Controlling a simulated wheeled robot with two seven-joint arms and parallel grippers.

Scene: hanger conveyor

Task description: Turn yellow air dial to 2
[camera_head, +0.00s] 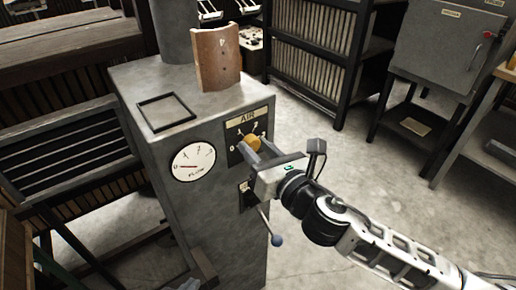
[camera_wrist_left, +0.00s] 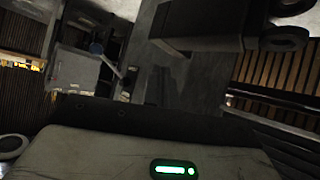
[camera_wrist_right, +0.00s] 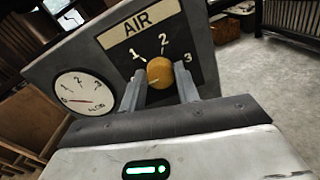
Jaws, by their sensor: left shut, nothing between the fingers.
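The yellow air dial (camera_head: 252,142) sits on a dark plate on the front of the grey cabinet, under the AIR label (camera_wrist_right: 139,25). The right wrist view shows the dial (camera_wrist_right: 160,73) close up, with 1, 2 and 3 around it. Which number it points to is not clear. My right gripper (camera_head: 257,151) reaches in from the right; its fingers (camera_wrist_right: 162,90) stand either side of the dial, apart, with small gaps visible.
The round flow gauge (camera_head: 194,161) is left of the dial, its needle pointing left near 0. A lever with a blue knob (camera_head: 277,240) hangs below my right gripper. A curved brown plate (camera_head: 218,62) and a black frame (camera_head: 166,112) are on the cabinet top.

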